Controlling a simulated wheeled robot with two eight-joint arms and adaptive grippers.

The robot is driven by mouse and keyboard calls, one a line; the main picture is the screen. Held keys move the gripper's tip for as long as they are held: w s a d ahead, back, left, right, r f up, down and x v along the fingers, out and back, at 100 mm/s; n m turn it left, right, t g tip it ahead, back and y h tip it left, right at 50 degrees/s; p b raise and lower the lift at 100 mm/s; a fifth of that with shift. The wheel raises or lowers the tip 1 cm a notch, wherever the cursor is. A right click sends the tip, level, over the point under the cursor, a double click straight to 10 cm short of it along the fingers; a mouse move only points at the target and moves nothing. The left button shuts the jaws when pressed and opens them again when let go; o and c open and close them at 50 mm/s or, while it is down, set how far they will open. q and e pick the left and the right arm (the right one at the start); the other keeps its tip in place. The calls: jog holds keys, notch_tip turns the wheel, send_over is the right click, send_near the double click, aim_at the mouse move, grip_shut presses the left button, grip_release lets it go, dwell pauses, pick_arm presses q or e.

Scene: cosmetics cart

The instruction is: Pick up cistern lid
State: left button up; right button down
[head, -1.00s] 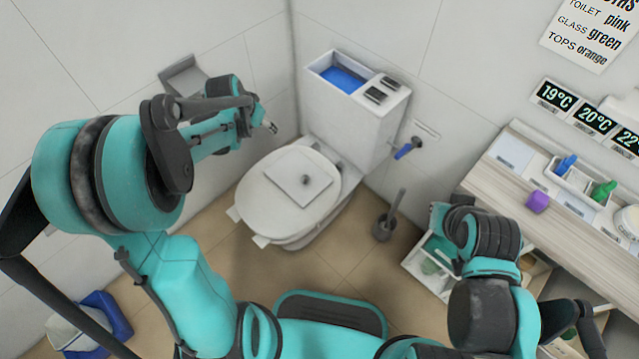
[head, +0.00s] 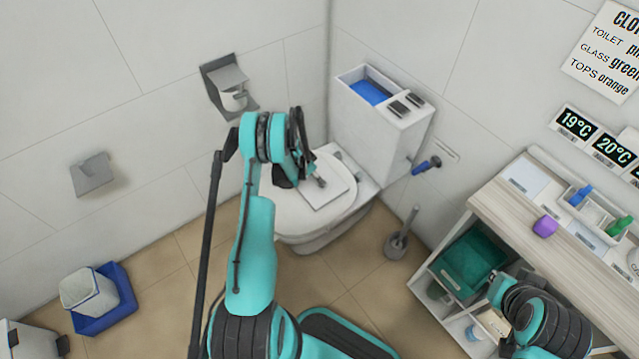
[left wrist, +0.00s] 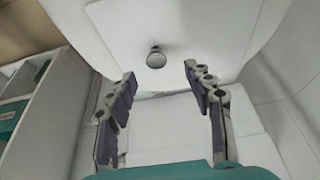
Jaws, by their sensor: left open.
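The cistern lid (head: 328,193) is a white square plate with a small round metal knob. It lies flat on the closed toilet seat cover, and my left arm hides part of it in the head view. In the left wrist view the lid (left wrist: 210,35) fills the upper middle, with its knob (left wrist: 156,57) just beyond the gap between the fingertips. My left gripper (left wrist: 160,75) is open and empty, and nothing is between its fingers. In the head view the left gripper (head: 308,172) is over the lid, close to the knob. My right gripper's fingers cannot be made out beside the cart.
The open cistern (head: 347,85) shows blue water behind the toilet (head: 340,238). A toilet brush (head: 397,245) stands on the floor to its right. The cart (head: 490,203) with bottles and a green bin (head: 470,262) is at right. A paper holder (head: 225,80) is on the wall.

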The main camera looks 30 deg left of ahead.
pick_arm(q)
jog(key=b+x, duration=0.1)
jog(key=x, duration=0.1)
jog(key=b+x, duration=0.1)
jog(key=x, duration=0.3)
jog(key=shift+d+r+b, duration=0.1)
jog(key=shift+d+b, duration=0.2)
jog(key=shift+b, duration=0.1)
jog(key=shift+r, duration=0.15)
grip_shut()
